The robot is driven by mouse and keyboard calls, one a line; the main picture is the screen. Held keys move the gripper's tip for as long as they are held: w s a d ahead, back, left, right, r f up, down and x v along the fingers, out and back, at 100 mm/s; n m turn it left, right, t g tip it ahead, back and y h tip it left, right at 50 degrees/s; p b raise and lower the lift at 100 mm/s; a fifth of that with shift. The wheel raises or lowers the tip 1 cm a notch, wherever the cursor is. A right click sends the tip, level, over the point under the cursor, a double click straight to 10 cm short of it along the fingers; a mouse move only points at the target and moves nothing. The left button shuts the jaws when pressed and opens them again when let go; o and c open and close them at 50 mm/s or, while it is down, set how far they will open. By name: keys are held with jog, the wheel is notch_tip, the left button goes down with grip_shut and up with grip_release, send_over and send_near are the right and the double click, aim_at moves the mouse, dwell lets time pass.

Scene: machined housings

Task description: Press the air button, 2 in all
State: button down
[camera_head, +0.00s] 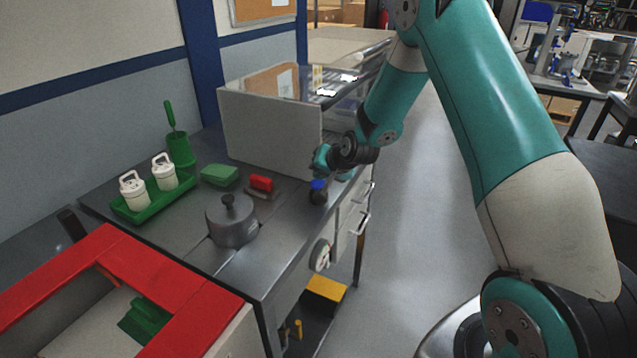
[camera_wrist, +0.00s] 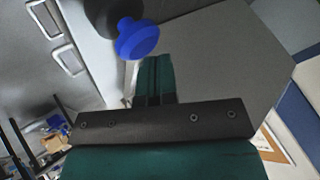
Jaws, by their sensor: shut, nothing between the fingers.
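The air button is a blue mushroom cap (camera_head: 318,184) on a dark round base near the right edge of the grey bench. It also shows in the wrist view, where the blue cap (camera_wrist: 137,38) sits just beyond the fingertips. My gripper (camera_head: 321,160) is behind and a little above the button in the head view. In the wrist view its teal fingers (camera_wrist: 154,66) are shut together and empty, with their tips close to the cap. I cannot tell from these frames whether they touch it.
A grey lidded pot (camera_head: 231,222), a red block (camera_head: 261,183), a green block (camera_head: 219,175) and a green tray (camera_head: 150,204) with two white canisters stand on the bench. A large grey machine housing (camera_head: 265,130) stands behind. A red-rimmed box (camera_head: 60,265) is at the front left.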

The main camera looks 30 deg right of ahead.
aim_at(320, 182)
jog(key=shift+f+b, duration=0.55)
jog(key=shift+f, duration=0.15)
dwell(0.4)
dwell(0.3)
jog(key=shift+r+p, duration=0.8)
jog(key=shift+r, duration=0.4)
jog(key=shift+r, duration=0.1)
jog(key=shift+r+p, duration=1.6)
jog(key=shift+r, duration=0.8)
jog(key=shift+a+r, duration=0.1)
